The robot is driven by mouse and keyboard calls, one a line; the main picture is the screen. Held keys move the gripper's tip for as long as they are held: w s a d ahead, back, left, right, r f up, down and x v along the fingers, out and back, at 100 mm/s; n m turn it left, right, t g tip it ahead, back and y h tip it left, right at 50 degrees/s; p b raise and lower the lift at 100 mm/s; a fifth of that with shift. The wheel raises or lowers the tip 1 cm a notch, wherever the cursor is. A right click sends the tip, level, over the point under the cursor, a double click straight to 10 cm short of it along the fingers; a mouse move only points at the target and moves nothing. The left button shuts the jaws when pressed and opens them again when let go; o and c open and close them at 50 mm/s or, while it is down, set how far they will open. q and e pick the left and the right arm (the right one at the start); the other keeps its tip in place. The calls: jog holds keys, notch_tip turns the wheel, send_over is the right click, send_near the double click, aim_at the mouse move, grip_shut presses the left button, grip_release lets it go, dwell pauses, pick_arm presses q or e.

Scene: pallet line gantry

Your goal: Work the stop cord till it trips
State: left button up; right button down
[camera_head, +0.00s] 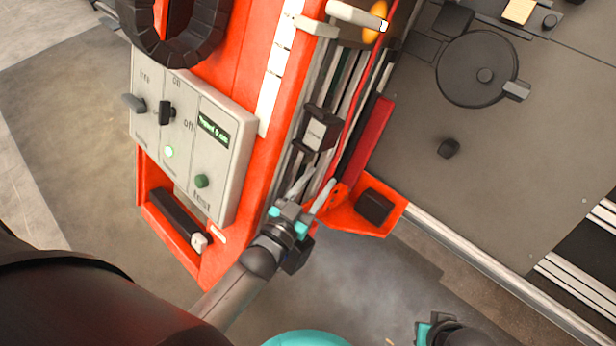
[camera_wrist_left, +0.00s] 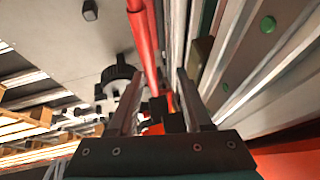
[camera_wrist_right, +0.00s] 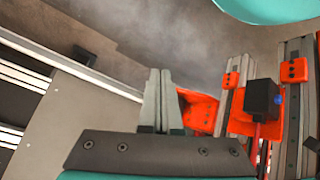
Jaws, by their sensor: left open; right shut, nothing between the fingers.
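The stop cord looks to be the thin red line (camera_head: 362,84) along the right side of the orange gantry column in the head view. Red lengths (camera_wrist_left: 143,50) also run between my left fingers' line of sight in the left wrist view; I cannot tell which is the cord. My left gripper (camera_head: 312,190) is open, at the column's lower end, with its fingers pointing up along the rails. I see no contact with the cord. My right gripper (camera_wrist_right: 158,90) is shut and empty, low and away from the column. Only part of it shows in the head view (camera_head: 432,324).
A pale control box (camera_head: 190,140) with knobs, a green-lit lamp and a small display sits on the column's left side. An orange bracket (camera_head: 350,220) with a black block juts out right of my left gripper. A grey deck with a black disc (camera_head: 477,68) lies right.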

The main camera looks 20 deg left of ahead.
pick_arm(q)
jog(key=shift+s, duration=0.3)
jog(key=s+a+p, duration=0.2)
jog(key=s+p, duration=0.1)
jog(key=s, duration=1.1)
jog(key=shift+s+a+p, duration=0.25)
jog(key=shift+a+p, duration=0.05)
jog(key=shift+p, duration=0.1)
pick_arm(e)
jog(key=s+d+f+g, duration=0.1)
jog(key=s+f, duration=0.2)
jog(key=f, duration=0.4)
jog(key=shift+s+d+f, duration=0.15)
jog(key=shift+s+f, duration=0.2)
jog(key=shift+s, duration=0.05)
